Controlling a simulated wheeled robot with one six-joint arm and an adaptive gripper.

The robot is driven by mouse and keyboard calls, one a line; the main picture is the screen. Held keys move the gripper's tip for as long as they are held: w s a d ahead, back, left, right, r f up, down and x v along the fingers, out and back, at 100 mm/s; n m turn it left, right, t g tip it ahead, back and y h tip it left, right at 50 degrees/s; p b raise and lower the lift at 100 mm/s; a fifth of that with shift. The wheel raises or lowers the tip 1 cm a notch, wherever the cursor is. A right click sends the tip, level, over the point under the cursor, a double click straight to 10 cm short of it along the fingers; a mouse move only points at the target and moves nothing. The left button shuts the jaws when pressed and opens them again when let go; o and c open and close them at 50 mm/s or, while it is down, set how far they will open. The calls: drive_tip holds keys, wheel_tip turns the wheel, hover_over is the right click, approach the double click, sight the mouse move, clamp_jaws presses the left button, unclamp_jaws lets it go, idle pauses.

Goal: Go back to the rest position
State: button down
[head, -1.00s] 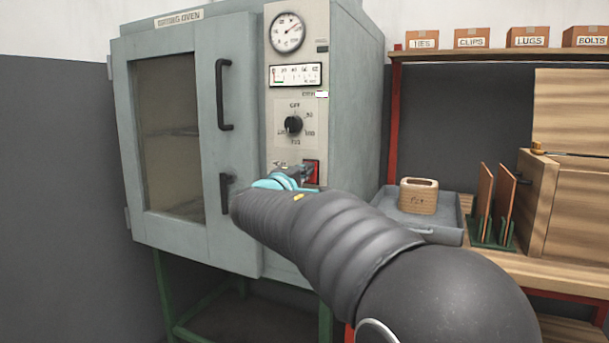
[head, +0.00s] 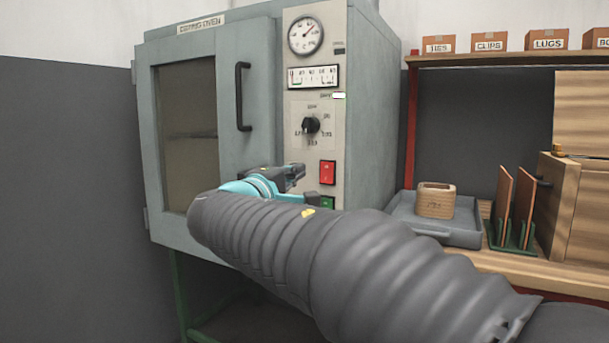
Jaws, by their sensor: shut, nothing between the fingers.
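My gripper (head: 297,172) is in front of the curing oven (head: 372,120), just left of the red switch (head: 327,172) on its control panel. Its fingers are shut with nothing between them, and it looks apart from the switch. A green button (head: 327,203) shows below the red switch, partly behind my arm. The oven door (head: 228,60) is closed, and its lower part is hidden by my arm. The black dial knob (head: 310,125) sits above the red switch.
At the right, a grey tray (head: 462,232) holds a wooden-coloured coil block (head: 436,201) on the bench. A green rack (head: 511,238) with brown boards and a wooden cabinet (head: 585,190) stand beside it. Labelled boxes (head: 488,41) line the shelf above. Open floor lies left of the oven.

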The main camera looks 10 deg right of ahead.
drive_tip(key=shift+s+a, duration=0.2)
drive_tip(key=shift+s, duration=0.15)
drive_tip(key=s+d+f+m+g+y, duration=0.1)
drive_tip(key=s+f+g+y, duration=0.3)
drive_tip(key=f, duration=0.7)
drive_tip(key=s+d+f+m+g+y, duration=0.1)
drive_tip(key=s+d+f+g+y, duration=0.3)
drive_tip(key=f, duration=0.7)
drive_tip(key=s+d+f+m+g+y+p, duration=0.1)
drive_tip(key=s+f+m, duration=0.3)
drive_tip(key=s, duration=0.7)
drive_tip(key=s+d+f+m+y+p, duration=0.1)
drive_tip(key=s+f+m, duration=0.3)
drive_tip(key=s, duration=0.8)
drive_tip(key=shift+d+f+m+g+y, duration=0.2)
drive_tip(key=shift+d+m+g+y, duration=0.2)
drive_tip(key=shift+y, duration=0.4)
